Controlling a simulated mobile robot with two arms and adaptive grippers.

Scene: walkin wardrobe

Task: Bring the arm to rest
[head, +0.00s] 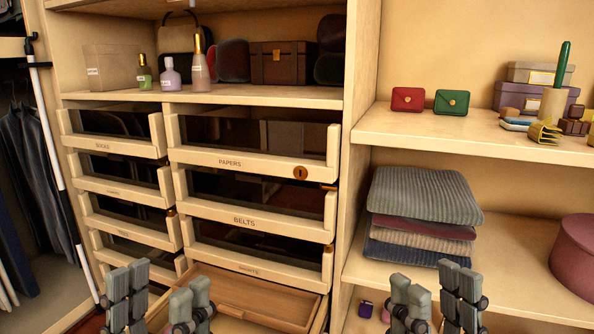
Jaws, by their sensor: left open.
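My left gripper (160,298) is at the bottom left of the head view, fingers upright and apart, with nothing seen between them. It is in front of the lowest drawers. My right gripper (435,300) is at the bottom right, in front of the lower right shelf. Its fingers are also upright, with a narrower gap, and I see nothing held. The lower parts of both arms are outside the picture.
A wooden drawer (255,298) at the bottom is pulled out, close to my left gripper. Labelled drawers (250,222) rise above it. Folded textiles (425,195) and a round pink box (574,255) sit on the right shelf. Clothes (40,170) hang at the left.

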